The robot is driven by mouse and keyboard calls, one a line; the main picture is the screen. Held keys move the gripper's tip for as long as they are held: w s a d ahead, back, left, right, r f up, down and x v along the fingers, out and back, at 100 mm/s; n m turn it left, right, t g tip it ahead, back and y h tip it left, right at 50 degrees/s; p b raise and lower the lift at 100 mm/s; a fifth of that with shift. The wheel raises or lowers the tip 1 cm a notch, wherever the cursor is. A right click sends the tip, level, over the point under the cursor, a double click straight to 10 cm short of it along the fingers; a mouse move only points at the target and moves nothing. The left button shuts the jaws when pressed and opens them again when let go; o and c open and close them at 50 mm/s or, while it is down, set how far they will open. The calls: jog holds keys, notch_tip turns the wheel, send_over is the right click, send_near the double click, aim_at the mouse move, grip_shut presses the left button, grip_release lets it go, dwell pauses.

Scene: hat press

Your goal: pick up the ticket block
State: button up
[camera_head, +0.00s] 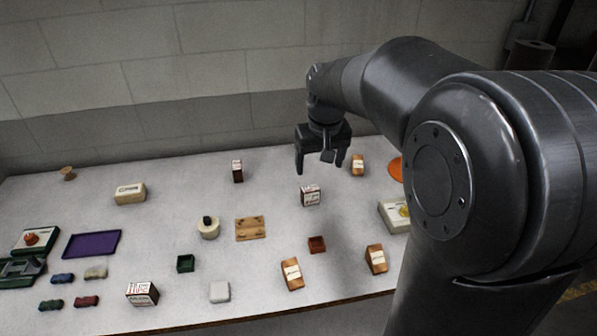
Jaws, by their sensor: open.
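I cannot tell for sure which object is the ticket block. A small white block with dark red print (311,195) stands mid-table, just below my gripper in the picture. A similar, larger printed block (142,293) stands at the front left edge. A narrow dark red block with a white label (237,171) stands farther back. My gripper (320,168) is open, pointing down and empty, in the air above the back middle of the table. It appears apart from all the blocks.
The pale table (190,200) carries several scattered items. Orange labelled blocks (292,274) stand at front and back right. A wooden plate (250,228) and a dark red box (317,244) lie mid-table. A purple tray (92,244) is at left. My arm hides the right side.

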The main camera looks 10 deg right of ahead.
jog(key=g, duration=0.2)
send_near(310, 188)
jog(key=shift+s+d+f+n, duration=0.1)
jog(key=shift+s+f+n, duration=0.15)
jog(key=shift+f+n, duration=0.1)
jog(key=shift+w+f, duration=0.15)
jog(key=shift+f, duration=0.15)
notch_tip(310, 188, down, 11)
jog(key=shift+w+r, duration=0.1)
jog(key=shift+w, duration=0.05)
jog(key=shift+c, duration=0.4)
jog(key=c, duration=1)
jog(key=shift+r, duration=0.15)
